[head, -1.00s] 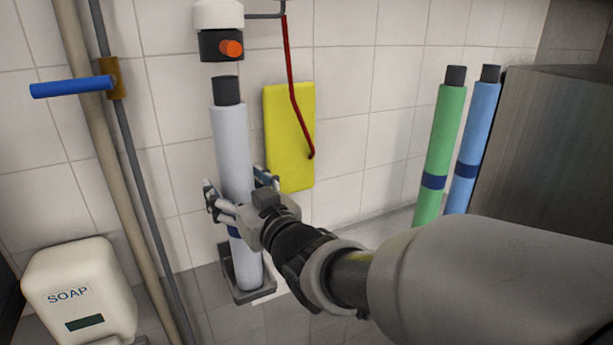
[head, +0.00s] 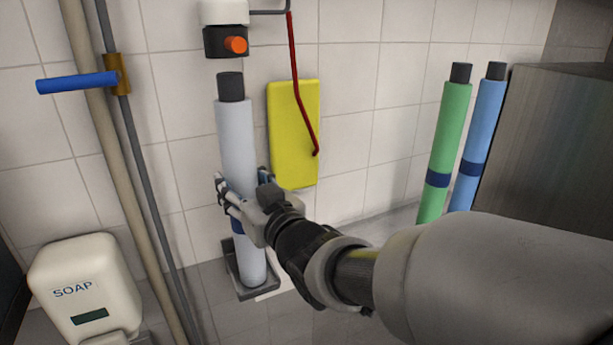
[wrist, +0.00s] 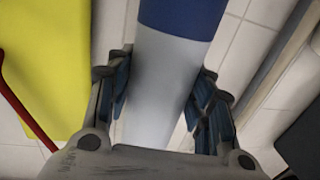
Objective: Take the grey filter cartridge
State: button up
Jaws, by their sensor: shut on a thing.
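The grey filter cartridge (head: 236,140) is a tall pale grey cylinder with a dark cap on top and a blue band low down. It stands almost upright, its lower end in a dark grey tray (head: 262,294) below the white and black filter head (head: 226,40). A gap shows between its cap and the head. My gripper (head: 242,188) is shut around the cartridge at about mid-height. In the wrist view the cartridge (wrist: 163,85) lies between both fingers, with its blue band beyond them. My gripper covers part of its body in the head view.
A yellow panel (head: 293,150) and a red lever (head: 300,110) are right behind the cartridge. Green (head: 445,140) and blue (head: 481,130) cartridges stand at right beside a metal box (head: 550,150). Pipes with a blue handle (head: 75,83) and a soap dispenser (head: 85,285) are at left.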

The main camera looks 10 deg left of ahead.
grip_shut()
jog(key=shift+r, duration=0.15)
jog(key=shift+r, duration=0.1)
